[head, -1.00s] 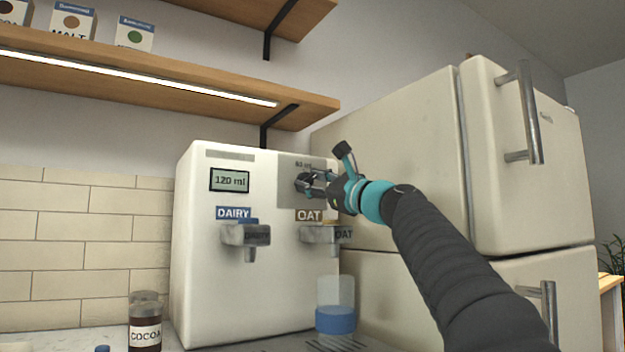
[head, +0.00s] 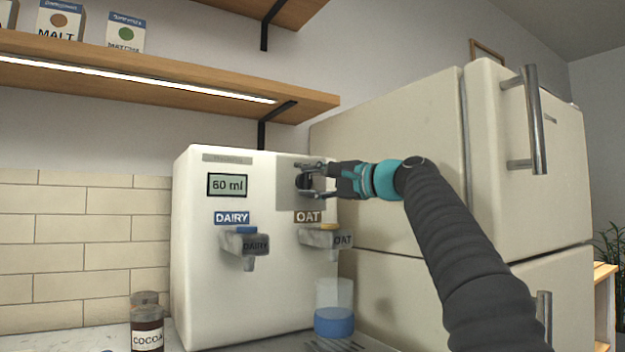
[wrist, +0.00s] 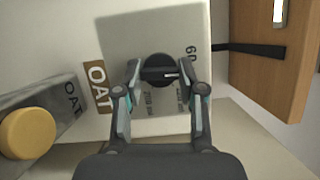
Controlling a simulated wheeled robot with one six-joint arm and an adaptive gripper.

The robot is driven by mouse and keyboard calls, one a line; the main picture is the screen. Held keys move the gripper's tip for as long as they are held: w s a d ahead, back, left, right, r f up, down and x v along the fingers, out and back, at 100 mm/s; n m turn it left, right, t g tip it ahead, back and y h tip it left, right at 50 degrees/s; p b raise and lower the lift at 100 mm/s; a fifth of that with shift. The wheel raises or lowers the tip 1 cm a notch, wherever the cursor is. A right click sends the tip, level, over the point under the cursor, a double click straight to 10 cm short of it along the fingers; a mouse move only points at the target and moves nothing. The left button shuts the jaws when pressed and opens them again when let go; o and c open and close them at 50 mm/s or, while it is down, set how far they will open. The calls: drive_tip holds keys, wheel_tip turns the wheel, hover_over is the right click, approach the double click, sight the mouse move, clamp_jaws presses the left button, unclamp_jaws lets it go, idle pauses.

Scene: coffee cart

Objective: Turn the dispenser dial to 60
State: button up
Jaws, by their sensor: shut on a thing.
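The white dispenser (head: 262,290) stands on the counter beside the fridge. Its display (head: 227,185) reads 60 ml. The black round dial (head: 303,182) sits on a grey panel at the upper right of its front; it also shows in the wrist view (wrist: 159,70), where its white mark points right, away from the OAT label. My gripper (head: 308,181) is shut on the dial, with one finger on either side of it. In the wrist view the fingers (wrist: 161,76) flank the dial and partly cover the printed panel marks.
Below the dial are the DAIRY spout (head: 246,246) and the OAT spout (head: 319,238). A clear cup with blue lower part (head: 334,320) stands under the OAT spout. A cocoa jar (head: 147,325) is at the left. The cream fridge (head: 400,135) is close on the right; a wooden shelf (head: 180,82) is above.

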drive_tip(key=shift+n, duration=0.6)
drive_tip(key=o, duration=1.1)
drive_tip(key=shift+o, duration=0.2)
drive_tip(key=v, duration=1.2)
drive_tip(key=shift+r, duration=0.2)
